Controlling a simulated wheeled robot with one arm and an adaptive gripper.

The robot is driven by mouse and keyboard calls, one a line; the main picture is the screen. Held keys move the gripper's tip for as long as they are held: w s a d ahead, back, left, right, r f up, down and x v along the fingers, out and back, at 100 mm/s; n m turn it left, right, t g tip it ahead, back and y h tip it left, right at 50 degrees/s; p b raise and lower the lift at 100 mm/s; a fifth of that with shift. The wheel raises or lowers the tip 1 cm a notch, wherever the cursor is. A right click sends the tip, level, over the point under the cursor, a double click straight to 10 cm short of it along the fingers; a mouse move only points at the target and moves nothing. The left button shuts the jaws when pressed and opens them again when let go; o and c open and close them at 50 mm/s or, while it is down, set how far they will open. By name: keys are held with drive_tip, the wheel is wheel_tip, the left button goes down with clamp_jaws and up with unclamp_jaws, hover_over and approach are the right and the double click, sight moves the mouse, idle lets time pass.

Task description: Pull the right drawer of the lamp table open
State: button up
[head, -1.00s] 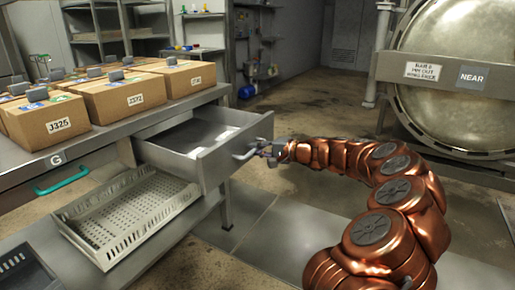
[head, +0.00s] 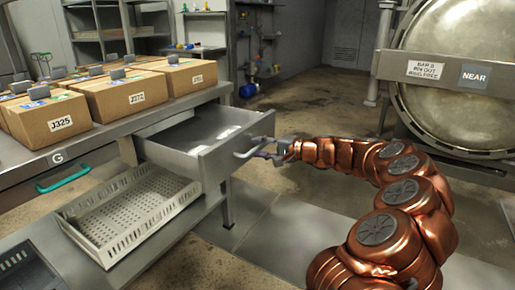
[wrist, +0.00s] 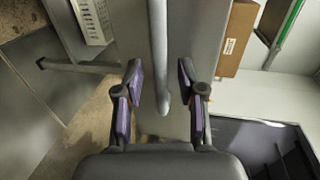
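The right drawer (head: 195,160) of the metal lamp table (head: 90,135) stands pulled out, its inside showing. Its bar handle (head: 245,153) is on the front panel, facing my arm. My gripper (head: 268,153) is at this handle. In the wrist view, my gripper (wrist: 160,88) has its two purple-padded fingers spread apart. The handle bar (wrist: 159,50) lies between them, with a visible gap on each side. The drawer's grey front panel (wrist: 185,60) is behind the bar.
Labelled cardboard boxes (head: 140,92) stand on the table top. A green handle (head: 63,180) is at the left. A perforated tray (head: 125,215) lies on the shelf below the drawer. A large round autoclave door (head: 450,45) is at the right. Floor is clear behind the drawer.

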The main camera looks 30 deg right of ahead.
drive_tip(key=v, duration=1.1)
drive_tip(key=s+a+r+n+g+y+p, duration=0.15)
drive_tip(key=a+r+n+g+p, duration=0.35)
drive_tip(key=a, duration=0.7)
drive_tip(key=s+a+r+n+g+y+p, duration=0.1)
drive_tip(key=s+a+r+n+g+p, duration=0.1)
drive_tip(key=a+r+p, duration=0.75)
drive_tip(key=s+a+n+g+p, duration=0.3)
drive_tip(key=s+a, duration=0.4)
drive_tip(key=a, duration=0.4)
drive_tip(key=s+a+r+n+g+h+p, duration=0.1)
drive_tip(key=s+a+r+g+h+p, duration=0.1)
drive_tip(key=s+p, duration=0.25)
drive_tip(key=s+a+r+n+g+h+p, duration=0.1)
drive_tip(key=s+a+h+p, duration=0.15)
drive_tip(key=s, duration=0.35)
drive_tip(key=s+d+r+g+h+p, duration=0.1)
drive_tip(key=s+d+r+h+p, duration=0.1)
drive_tip(key=s+p, duration=0.3)
drive_tip(key=s+d+r+g+h+p, duration=0.1)
drive_tip(key=s+d+r+h+p, duration=0.1)
drive_tip(key=s, duration=0.6)
drive_tip(key=d+h+p, duration=0.1)
drive_tip(key=d+p, duration=0.1)
drive_tip(key=p, duration=0.1)
drive_tip(key=shift+s+d+n+g, duration=0.3)
drive_tip(key=shift+r, duration=0.15)
